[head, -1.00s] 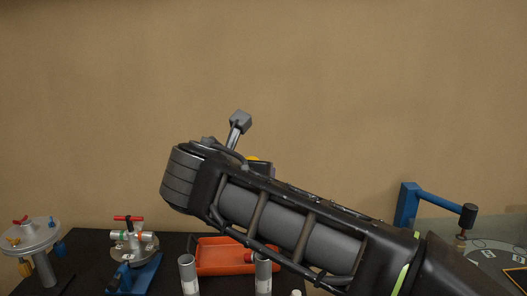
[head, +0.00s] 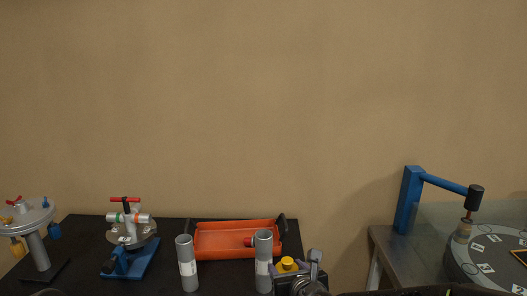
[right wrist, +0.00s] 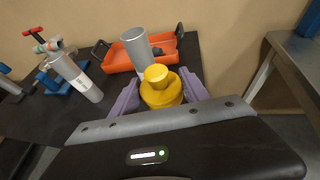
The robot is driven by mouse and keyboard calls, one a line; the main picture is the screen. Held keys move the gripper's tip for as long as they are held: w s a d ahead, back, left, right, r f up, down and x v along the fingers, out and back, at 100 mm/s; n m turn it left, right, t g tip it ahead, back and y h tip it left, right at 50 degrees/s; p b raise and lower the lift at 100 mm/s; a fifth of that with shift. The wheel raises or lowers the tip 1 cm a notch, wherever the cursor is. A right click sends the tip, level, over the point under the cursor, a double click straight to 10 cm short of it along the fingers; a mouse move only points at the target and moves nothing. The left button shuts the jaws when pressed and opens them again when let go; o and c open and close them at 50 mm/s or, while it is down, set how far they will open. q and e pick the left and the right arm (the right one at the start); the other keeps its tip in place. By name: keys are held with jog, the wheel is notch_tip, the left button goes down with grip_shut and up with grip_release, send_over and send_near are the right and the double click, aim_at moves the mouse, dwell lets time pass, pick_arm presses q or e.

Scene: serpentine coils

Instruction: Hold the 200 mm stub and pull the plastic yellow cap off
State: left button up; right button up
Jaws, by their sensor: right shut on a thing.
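My right gripper (head: 288,272) is low at the front of the black table, just right of a grey tube. It is shut on the yellow cap (head: 287,264). In the right wrist view the cap (right wrist: 160,92), with a round knob on top, sits between the two purple fingers (right wrist: 160,94). What is under the cap is hidden. Two grey tubes stand upright on the table: one with a white label (head: 187,265) at left, one (head: 263,262) beside my right gripper. I cannot tell which is the 200 mm stub. My left gripper is not in view.
An orange tray (head: 235,240) with dark handles lies behind the tubes. A blue-based fixture with a red handle (head: 130,240) and a grey round stand (head: 35,225) are at left. A metal bench (head: 395,245) with a blue arm (head: 412,200) is at right, across a gap.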

jog(key=shift+m+h, duration=0.5)
jog(key=shift+h, duration=0.1)
jog(key=d+f, duration=0.2)
jog(key=d+f+b, duration=0.1)
jog(key=d+f, duration=0.4)
jog(key=shift+s+d+f, duration=0.15)
jog(key=shift+s+f, duration=0.15)
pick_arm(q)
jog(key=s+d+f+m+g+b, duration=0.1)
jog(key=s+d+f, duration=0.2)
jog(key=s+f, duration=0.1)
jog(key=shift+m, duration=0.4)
pick_arm(e)
jog(key=d+f+m+h, duration=0.1)
jog(key=d+f, duration=0.2)
jog(key=d, duration=0.4)
jog(key=shift+f+t+h, duration=0.15)
jog(key=shift+t+h, duration=0.15)
jog(key=shift+h, duration=0.1)
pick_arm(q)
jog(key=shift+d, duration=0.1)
